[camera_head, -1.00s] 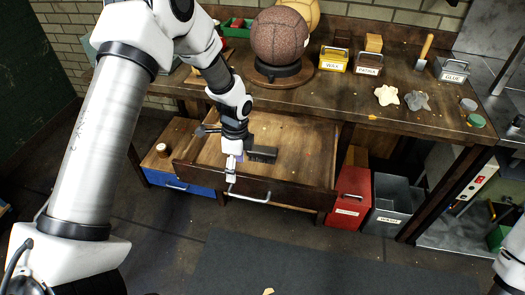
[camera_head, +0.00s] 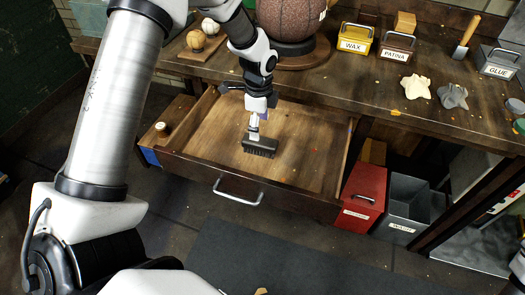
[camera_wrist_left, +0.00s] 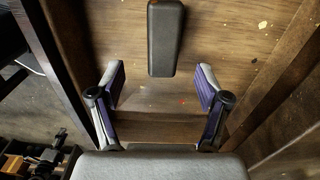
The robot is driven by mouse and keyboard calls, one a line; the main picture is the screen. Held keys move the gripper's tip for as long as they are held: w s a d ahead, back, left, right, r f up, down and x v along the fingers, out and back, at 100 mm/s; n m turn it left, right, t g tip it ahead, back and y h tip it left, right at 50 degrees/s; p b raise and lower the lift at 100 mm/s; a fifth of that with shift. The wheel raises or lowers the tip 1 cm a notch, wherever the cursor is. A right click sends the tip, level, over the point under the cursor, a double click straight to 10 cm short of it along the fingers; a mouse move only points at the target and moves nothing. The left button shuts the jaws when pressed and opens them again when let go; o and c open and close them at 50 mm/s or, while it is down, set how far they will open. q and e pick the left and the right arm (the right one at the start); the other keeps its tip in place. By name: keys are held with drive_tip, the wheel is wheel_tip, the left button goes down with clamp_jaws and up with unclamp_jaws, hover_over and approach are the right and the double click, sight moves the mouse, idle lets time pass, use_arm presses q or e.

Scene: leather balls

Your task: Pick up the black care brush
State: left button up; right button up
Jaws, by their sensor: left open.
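The black care brush (camera_head: 260,146) lies in the open wooden drawer (camera_head: 300,168), bristles toward the drawer's front in the head view. Its dark back (camera_wrist_left: 165,38) shows at the top of the left wrist view, ahead of the fingers and centred between their lines. My left gripper (camera_head: 255,128) is over the drawer, just behind the brush in the head view. In the left wrist view the left gripper (camera_wrist_left: 160,88) is open with nothing between its fingers. The height gap to the brush is hard to tell. My right gripper is not in view.
The drawer's side walls and front handle (camera_head: 238,192) surround the brush. The workbench (camera_head: 350,95) stands behind, with a brown leather ball (camera_head: 288,18), a yellow wax box (camera_head: 356,38) and a patina box (camera_head: 397,46). A red bin (camera_head: 362,197) and a grey bin (camera_head: 405,212) stand at right.

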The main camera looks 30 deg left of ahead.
sight(260, 140)
use_arm(q)
drive_tip(key=shift+w+f+b, duration=0.25)
drive_tip(key=shift+f+b, duration=0.15)
drive_tip(key=shift+f, duration=0.85)
wheel_tip(260, 140, down, 7)
drive_tip(key=shift+a+f, duration=0.1)
drive_tip(key=c, duration=1.3)
